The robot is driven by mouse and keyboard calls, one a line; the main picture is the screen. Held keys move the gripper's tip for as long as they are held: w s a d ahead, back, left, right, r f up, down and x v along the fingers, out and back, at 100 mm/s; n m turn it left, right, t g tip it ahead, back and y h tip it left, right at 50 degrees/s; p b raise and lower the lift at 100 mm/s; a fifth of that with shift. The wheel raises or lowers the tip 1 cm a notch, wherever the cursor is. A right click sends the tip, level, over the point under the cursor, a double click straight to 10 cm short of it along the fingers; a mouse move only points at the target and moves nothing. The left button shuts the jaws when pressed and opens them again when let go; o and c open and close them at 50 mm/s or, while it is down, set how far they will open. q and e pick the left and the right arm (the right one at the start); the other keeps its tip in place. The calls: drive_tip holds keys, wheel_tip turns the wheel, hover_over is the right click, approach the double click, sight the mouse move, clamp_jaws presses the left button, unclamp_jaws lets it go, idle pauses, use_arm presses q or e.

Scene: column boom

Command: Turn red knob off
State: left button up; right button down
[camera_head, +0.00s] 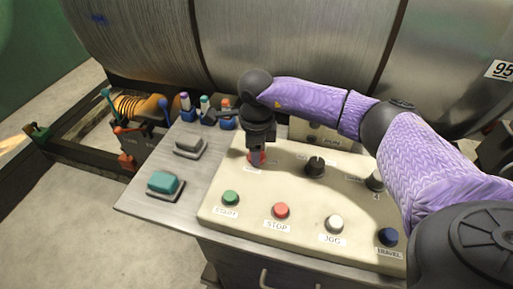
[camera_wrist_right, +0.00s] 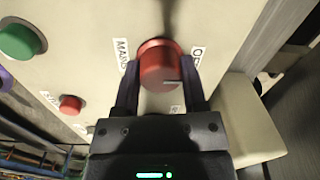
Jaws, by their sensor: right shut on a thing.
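The red knob (camera_wrist_right: 159,65) sits on the cream control panel (camera_wrist_right: 85,55) in the right wrist view, with white labels beside it, one starting "MAIN". A pale pointer line shows on the knob's edge. My right gripper (camera_wrist_right: 160,88) has one finger on each side of the knob and is shut on it. In the head view, my right gripper (camera_head: 257,158) points down at the panel's upper left and covers most of the red knob (camera_head: 262,157). My left gripper is in neither view.
The panel also carries a green START button (camera_head: 231,198), a red STOP button (camera_head: 281,210), a white JOG button (camera_head: 335,223), a blue TRAVEL button (camera_head: 388,236) and a black knob (camera_head: 315,166). A teal pedal-like switch (camera_head: 165,183) sits left. Large metal cylinders stand behind.

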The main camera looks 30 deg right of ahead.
idle(0.3)
drive_tip(key=shift+c, duration=0.7)
unclamp_jaws()
wheel_tip(320, 180, up, 10)
drive_tip(key=shift+s+a+r+p, duration=0.1)
drive_tip(key=shift+a+p, duration=0.05)
drive_tip(key=shift+p, duration=0.95)
